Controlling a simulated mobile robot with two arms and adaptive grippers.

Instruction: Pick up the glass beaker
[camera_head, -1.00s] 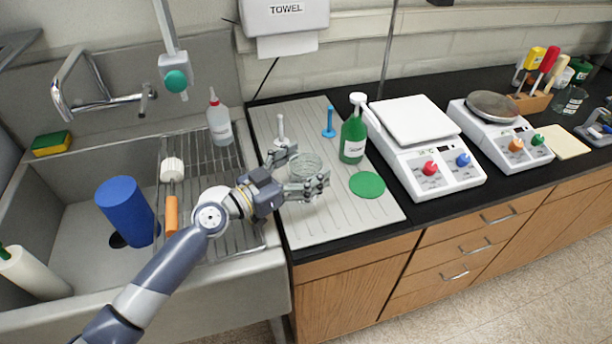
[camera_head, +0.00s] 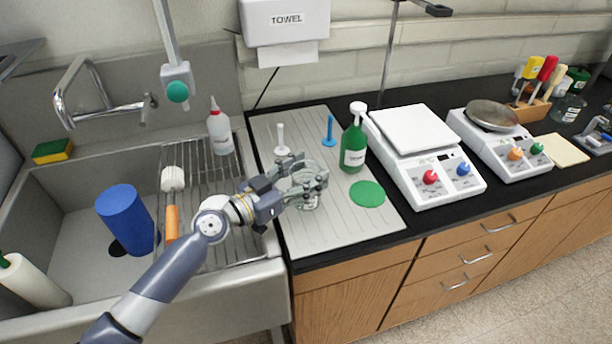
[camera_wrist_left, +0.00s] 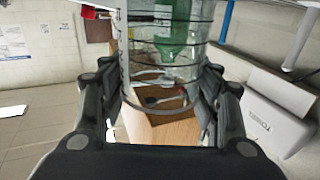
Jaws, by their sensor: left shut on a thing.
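The clear glass beaker (camera_head: 310,203) is upright over the pale grooved drainboard (camera_head: 300,236), left of the green bottle. My left gripper (camera_head: 318,178) comes from the left and is shut around the beaker's sides. In the left wrist view the beaker (camera_wrist_left: 165,45) fills the space between the two dark fingers, one on each side. Green shows through the glass there. In the head view the fingers hide much of the glass. I cannot tell whether its base touches the drainboard. My right gripper is not in view.
A green bottle (camera_head: 353,145) and green disc (camera_head: 367,193) are close on the right. White and blue pegs (camera_head: 330,130) stand behind. Two hotplate-like devices (camera_head: 428,165) are further right. The sink, with a blue cylinder (camera_head: 126,220), is left. The drainboard's front is clear.

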